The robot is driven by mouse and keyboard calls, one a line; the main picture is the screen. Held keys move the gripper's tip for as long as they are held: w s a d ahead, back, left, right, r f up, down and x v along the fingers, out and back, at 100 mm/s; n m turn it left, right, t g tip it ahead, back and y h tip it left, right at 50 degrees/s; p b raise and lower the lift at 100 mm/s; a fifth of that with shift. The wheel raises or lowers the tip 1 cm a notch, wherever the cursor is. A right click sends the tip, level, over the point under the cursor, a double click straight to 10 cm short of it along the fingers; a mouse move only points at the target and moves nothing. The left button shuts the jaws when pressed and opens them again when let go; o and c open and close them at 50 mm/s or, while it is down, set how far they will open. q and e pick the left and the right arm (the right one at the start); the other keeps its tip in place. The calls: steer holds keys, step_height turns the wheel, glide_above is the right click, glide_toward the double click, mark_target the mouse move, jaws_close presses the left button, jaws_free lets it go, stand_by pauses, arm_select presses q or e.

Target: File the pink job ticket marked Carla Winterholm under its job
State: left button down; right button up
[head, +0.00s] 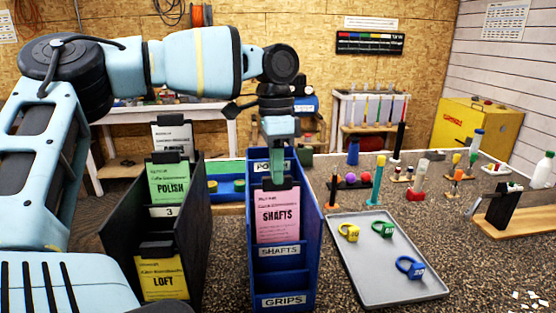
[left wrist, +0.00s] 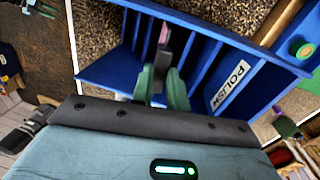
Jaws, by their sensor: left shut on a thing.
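The pink job ticket (head: 278,217) reads SHAFTS in large print; its small name line is too small to read. It hangs upright from a dark clip (head: 280,184). My left gripper (head: 279,165) is shut on that clip from above, and the fingers (left wrist: 162,88) show around it in the left wrist view. The blue sorter (head: 307,215) carries the labels POLISH, SHAFTS and GRIPS from back to front. The ticket stands in front of POLISH, its lower edge just behind the SHAFTS label (head: 279,250). Whether it touches the compartment floor is hidden. My right gripper is out of view.
A dark rack (head: 120,225) on the left holds a green POLISH ticket (head: 168,183), a yellow LOFT ticket (head: 162,280) and a white ticket (head: 172,137). A grey tray (head: 385,275) with coloured tags lies right of the sorter. Small stands and bottles fill the back of the counter.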

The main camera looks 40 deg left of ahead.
arm_select(q)
steer(key=shift+f, duration=1.1)
steer(key=c, duration=1.3)
jaws_free()
step_height(320, 180, up, 8)
steer(key=shift+w+a+b, duration=0.35)
steer(key=shift+a+b, duration=0.1)
steer(key=shift+f, duration=0.15)
